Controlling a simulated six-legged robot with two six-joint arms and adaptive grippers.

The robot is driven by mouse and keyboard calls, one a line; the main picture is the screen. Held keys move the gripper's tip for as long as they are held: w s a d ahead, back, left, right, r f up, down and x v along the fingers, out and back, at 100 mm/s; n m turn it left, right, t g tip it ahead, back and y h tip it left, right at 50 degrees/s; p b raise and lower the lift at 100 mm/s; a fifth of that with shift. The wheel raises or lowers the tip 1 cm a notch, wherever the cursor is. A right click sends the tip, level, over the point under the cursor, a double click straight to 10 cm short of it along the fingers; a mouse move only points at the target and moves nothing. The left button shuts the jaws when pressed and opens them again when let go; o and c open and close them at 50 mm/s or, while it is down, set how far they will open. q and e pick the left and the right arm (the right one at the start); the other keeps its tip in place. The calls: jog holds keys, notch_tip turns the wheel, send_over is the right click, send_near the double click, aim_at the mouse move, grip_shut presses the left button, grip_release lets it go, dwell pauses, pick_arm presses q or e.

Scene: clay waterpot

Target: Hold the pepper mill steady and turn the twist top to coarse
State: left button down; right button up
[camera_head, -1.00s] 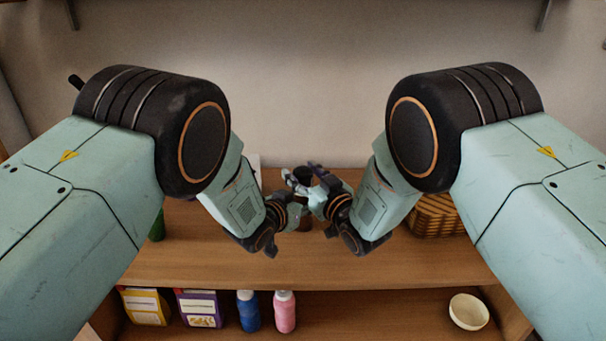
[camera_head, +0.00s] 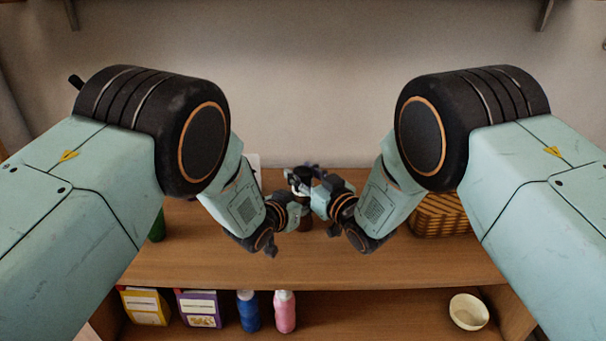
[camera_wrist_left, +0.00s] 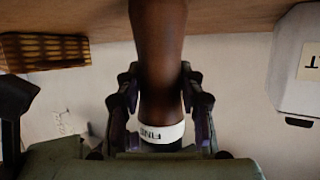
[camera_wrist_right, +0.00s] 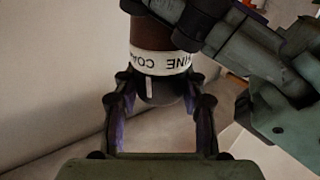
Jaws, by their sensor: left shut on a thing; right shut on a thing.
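The pepper mill (camera_head: 306,224) stands upright on the wooden upper shelf, mostly hidden by my grippers in the head view. My left gripper (camera_wrist_left: 160,92) is shut on its brown body (camera_wrist_left: 160,50), a finger on each side, near the white band (camera_wrist_left: 163,133) where "FINE" shows. In the right wrist view the band (camera_wrist_right: 160,62) shows parts of "COARSE" and "FINE", upside down. A white mark (camera_wrist_right: 150,86) on the top lies beside the visible "COARSE" letters.
A wicker basket (camera_head: 440,213) stands to the right and a green object (camera_head: 157,226) to the left. The lower shelf holds a yellow box (camera_head: 145,306), purple box (camera_head: 199,308), blue bottle (camera_head: 248,311), pink bottle (camera_head: 285,311) and pale bowl (camera_head: 468,312). The upper shelf's front is clear.

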jog(key=n+g+y, duration=0.3)
jog(key=shift+w+d+y, duration=0.1)
jog(key=shift+y, duration=0.3)
jog(key=shift+r+n+g+y, duration=0.1)
jog(key=shift+n+g+y, duration=1.35)
jog(key=shift+g, duration=0.75)
jog(key=shift+n+g, duration=0.4)
jog(key=shift+n, duration=0.05)
jog(key=o, duration=0.9)
jog(key=v, duration=1.2)
